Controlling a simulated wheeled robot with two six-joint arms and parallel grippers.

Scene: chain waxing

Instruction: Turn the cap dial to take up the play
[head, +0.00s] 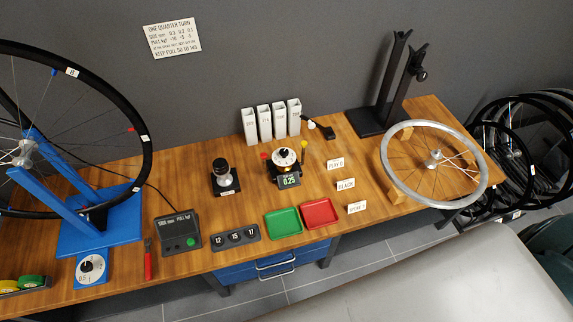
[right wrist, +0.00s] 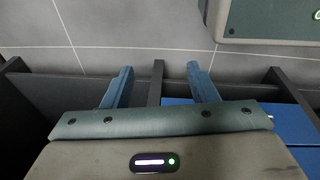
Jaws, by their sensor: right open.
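A round white dial (head: 285,157) sits on top of a small black unit towards the back middle of the bench, with a red and a yellow knob at its sides. A small display (head: 289,181) on its front reads 0.25. I take this white top to be the cap dial; its markings are too small to read. My right gripper (right wrist: 159,68) shows only in the right wrist view, with its two blue fingers apart and nothing between them, over the grey floor. It is away from the dial. My left gripper is in neither view.
A blue wheel stand (head: 100,232) holds a black-tyred wheel at left. A black-topped post (head: 222,172), a green tray (head: 284,223), a red tray (head: 319,213) and small label cards (head: 346,184) surround the unit. A silver wheel (head: 395,185) lies at right. White boxes (head: 264,123) stand behind.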

